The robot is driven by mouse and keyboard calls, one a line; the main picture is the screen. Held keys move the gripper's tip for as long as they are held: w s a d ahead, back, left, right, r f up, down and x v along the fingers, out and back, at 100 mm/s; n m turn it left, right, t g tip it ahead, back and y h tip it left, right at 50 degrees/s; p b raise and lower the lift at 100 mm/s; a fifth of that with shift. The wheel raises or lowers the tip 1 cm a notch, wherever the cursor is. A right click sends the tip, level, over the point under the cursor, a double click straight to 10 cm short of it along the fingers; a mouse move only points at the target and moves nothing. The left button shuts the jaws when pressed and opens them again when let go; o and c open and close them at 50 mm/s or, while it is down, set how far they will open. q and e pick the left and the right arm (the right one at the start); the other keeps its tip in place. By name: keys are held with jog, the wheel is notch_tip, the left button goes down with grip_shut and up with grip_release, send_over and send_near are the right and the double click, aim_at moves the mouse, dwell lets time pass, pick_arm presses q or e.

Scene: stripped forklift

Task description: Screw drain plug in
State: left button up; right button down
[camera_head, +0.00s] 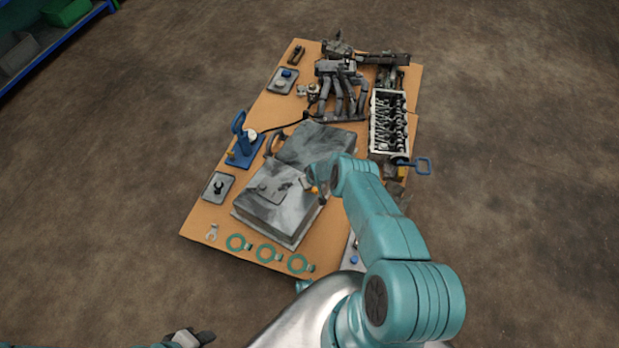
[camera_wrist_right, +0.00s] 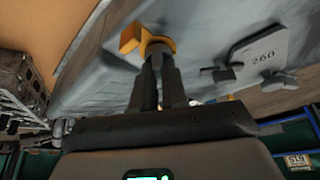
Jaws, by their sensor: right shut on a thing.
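A yellow-orange piece (camera_wrist_right: 148,42), which looks like the drain plug, sits between the fingertips of my right gripper (camera_wrist_right: 158,58) in the right wrist view. The gripper is shut on it, against or close to the grey metal tank (camera_wrist_right: 95,75). I cannot tell whether its thread is in a hole. In the head view a bit of orange (camera_head: 314,190) shows at the right side of the grey tank (camera_head: 275,218), and my teal wrist hides most of the gripper. My left gripper (camera_head: 196,338) is low at the bottom edge, away from the table; its jaws are unclear.
The brown table (camera_head: 205,222) holds several green rings (camera_head: 268,252), a blue stand (camera_head: 243,145), small grey trays (camera_head: 218,186), a manifold (camera_head: 343,90) and an engine block (camera_head: 388,122). A blue handle (camera_head: 422,165) juts past the right edge.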

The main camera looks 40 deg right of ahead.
jog(key=shift+a+r+m+h+p, duration=0.1)
jog(key=shift+r+m+h+p, duration=0.2)
jog(key=shift+m+p, duration=0.7)
jog(key=shift+f+p, duration=0.2)
jog(key=shift+p, duration=0.15)
jog(key=shift+a+f+m+g+h, duration=0.15)
jog(key=shift+m+g+h, duration=0.2)
jog(key=shift+m, duration=0.35)
jog(key=shift+f+m+g+h+b, duration=0.1)
jog(key=shift+m+g+h+b, duration=0.35)
jog(key=shift+m, duration=1.05)
